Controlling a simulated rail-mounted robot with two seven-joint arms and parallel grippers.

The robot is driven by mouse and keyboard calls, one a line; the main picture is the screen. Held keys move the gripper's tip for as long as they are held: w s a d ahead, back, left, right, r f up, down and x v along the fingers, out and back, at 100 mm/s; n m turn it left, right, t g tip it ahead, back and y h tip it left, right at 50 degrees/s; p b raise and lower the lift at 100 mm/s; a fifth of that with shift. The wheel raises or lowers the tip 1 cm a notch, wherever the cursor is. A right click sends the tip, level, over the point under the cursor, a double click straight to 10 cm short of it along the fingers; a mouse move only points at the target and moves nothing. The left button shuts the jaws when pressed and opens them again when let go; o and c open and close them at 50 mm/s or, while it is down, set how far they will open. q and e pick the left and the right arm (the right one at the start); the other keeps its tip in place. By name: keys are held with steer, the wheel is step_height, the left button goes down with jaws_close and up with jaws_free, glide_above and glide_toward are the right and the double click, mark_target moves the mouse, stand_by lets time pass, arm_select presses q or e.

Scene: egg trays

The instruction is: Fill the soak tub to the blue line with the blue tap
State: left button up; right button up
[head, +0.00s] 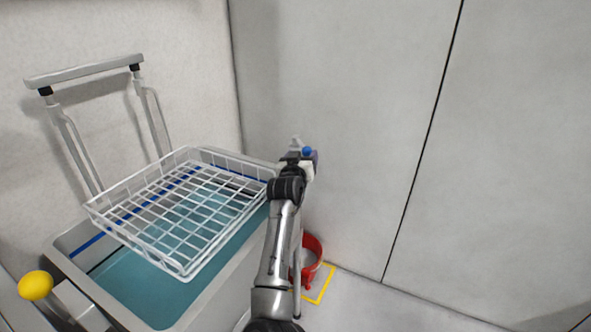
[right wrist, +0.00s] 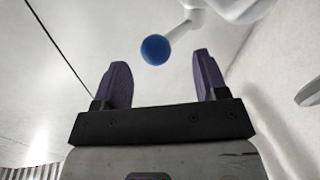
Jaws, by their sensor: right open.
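The soak tub (head: 222,292) stands at the lower left of the head view and holds teal water (head: 150,290). A blue line (head: 87,243) runs along its inner wall above the water surface, with a dark line lower down. The tap's blue knob (head: 307,151) is at the tub's far right, by my right gripper (head: 302,163). In the right wrist view the blue knob (right wrist: 155,49) sits on a pale lever just beyond the fingertips, roughly between them. My right gripper (right wrist: 161,65) is open and empty; contact with the knob is not visible. My left gripper is not in view.
A white wire basket (head: 146,237) hangs over the tub, below a grey lift frame (head: 85,72). A yellow ball knob (head: 35,285) is at the front left. A red round container (head: 313,245) stands on the floor by a yellow marking (head: 325,285). The floor at right is clear.

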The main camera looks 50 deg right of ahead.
steer(key=p+v, duration=0.1)
steer(key=v, duration=0.9)
